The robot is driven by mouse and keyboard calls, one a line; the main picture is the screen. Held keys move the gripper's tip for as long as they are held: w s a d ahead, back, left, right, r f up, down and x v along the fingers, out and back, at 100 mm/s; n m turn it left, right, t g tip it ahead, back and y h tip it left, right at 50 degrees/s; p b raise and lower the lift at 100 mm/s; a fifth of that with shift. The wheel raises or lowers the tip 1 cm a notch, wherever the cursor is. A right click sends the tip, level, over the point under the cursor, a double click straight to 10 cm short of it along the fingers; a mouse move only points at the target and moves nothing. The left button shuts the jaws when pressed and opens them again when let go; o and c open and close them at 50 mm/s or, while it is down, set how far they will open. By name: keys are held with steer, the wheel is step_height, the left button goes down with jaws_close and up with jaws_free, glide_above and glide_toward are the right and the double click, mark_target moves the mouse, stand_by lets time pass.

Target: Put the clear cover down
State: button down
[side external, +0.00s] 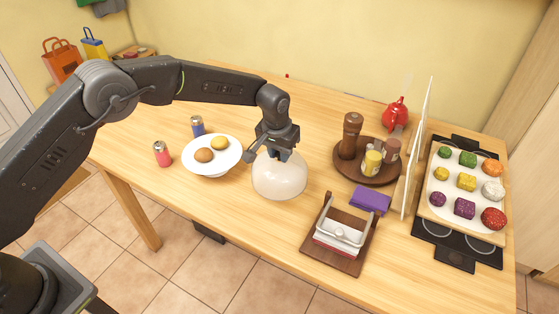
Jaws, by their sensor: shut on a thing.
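The clear cover (279,181) is a see-through, whitish dome near the middle of the wooden table. My gripper (279,152) is above it, shut on the top of the cover. The fingertips are partly hidden by the gripper body and the dome. The cover's lower rim is at or just above the tabletop; I cannot tell if it touches. Just left of it stands a white footed dish (212,163) with a brown item (204,155) and a yellow item (220,143), uncovered.
A red shaker (162,154) and a blue shaker (197,126) flank the dish. At right are a round brown tray (340,166) with jars, purple cloth (370,200) and a napkin holder (340,240). Bare tabletop (245,222) lies in front of the cover.

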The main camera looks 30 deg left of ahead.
steer(key=shift+f, duration=1.6)
steer(key=shift+f, duration=0.15)
steer(key=c, duration=1)
jaws_free()
steer(key=shift+o, duration=0.2)
